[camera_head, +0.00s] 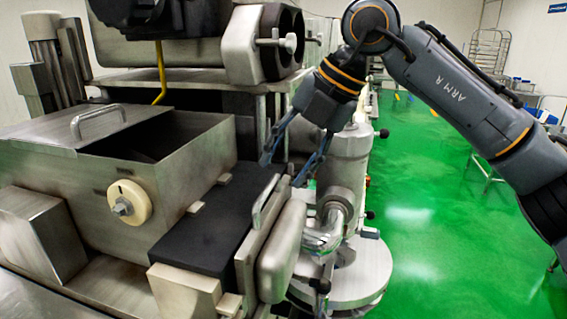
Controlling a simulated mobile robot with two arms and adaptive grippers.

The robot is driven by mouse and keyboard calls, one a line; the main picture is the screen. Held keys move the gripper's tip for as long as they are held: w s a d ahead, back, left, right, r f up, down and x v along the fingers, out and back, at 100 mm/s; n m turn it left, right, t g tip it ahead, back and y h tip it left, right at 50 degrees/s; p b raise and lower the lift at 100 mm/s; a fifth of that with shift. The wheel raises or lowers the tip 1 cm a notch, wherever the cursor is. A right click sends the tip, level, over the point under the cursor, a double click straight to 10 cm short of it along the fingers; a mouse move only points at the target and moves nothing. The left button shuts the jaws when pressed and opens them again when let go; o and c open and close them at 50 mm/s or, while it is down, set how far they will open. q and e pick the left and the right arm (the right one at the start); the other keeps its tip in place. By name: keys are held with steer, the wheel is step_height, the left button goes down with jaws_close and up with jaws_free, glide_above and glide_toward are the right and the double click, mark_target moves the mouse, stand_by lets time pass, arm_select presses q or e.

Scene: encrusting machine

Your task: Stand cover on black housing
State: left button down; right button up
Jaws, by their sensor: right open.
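The black housing (208,222) is a dark, flat-topped block beside the steel hopper. A steel plate cover (258,236) with a bar handle (267,199) stands on edge, slightly tilted, along the right side of the black housing. Its lower edge is partly hidden, so I cannot tell exactly what it rests on. My right gripper (284,170) is open, its two blue-grey fingers apart just above the upper end of this plate and handle. Nothing shows between the fingers. My left gripper is not in view.
The steel hopper (172,190) is partly open, with another handled lid (80,128) over its far left part. A cream knob (129,205) projects from its front. A steel column and pipe (340,215) stand close right of the plate.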

steer(key=p+v, duration=0.1)
steer(key=v, duration=0.3)
steer(key=shift+p, duration=0.4)
stand_by(0.4)
